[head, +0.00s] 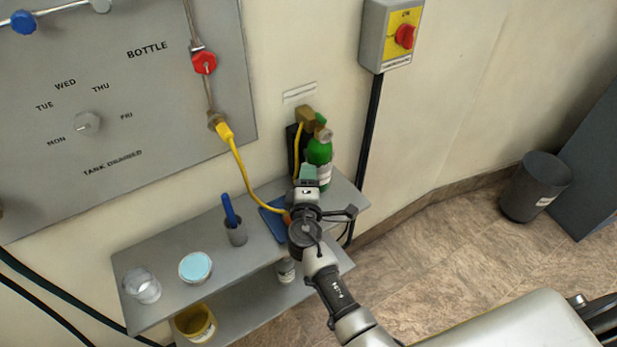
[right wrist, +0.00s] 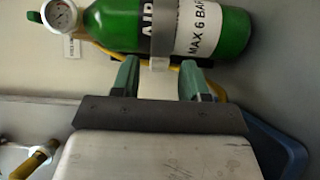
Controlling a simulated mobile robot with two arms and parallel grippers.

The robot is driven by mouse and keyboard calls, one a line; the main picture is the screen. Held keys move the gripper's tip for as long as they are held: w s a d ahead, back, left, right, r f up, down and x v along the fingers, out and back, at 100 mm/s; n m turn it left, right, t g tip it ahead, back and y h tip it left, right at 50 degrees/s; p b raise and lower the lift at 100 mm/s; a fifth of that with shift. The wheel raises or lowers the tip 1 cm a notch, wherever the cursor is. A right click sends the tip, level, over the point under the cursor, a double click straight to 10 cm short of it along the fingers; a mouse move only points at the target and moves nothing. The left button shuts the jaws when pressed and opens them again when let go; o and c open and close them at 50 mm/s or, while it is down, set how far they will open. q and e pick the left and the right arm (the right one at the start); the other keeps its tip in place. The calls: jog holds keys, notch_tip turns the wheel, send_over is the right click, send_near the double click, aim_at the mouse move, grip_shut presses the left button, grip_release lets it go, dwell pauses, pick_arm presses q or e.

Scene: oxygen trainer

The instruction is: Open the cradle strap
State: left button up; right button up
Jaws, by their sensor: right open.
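A green gas bottle (head: 320,152) stands upright against the wall at the back of the grey shelf. In the right wrist view the bottle (right wrist: 115,28) has a grey strap (right wrist: 164,28) around it, with a small pale tab (right wrist: 158,63) at the strap's lower end. My right gripper (head: 308,174) is in front of the bottle. In the right wrist view its two green fingers (right wrist: 158,78) are apart, with the tab just beyond and between their tips. I cannot tell whether they touch it. The strap is not clear in the head view. My left gripper is not in view.
A yellow hose (head: 242,175) runs from the wall panel to the shelf (head: 210,230). A grey cup with a blue stick (head: 236,232), a pale blue dish (head: 196,267) and a clear jar (head: 142,286) stand left. A gauge (right wrist: 60,15) sits on the bottle's top.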

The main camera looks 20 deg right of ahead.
jog(key=shift+w+d, duration=0.1)
jog(key=shift+w, duration=0.2)
grip_shut()
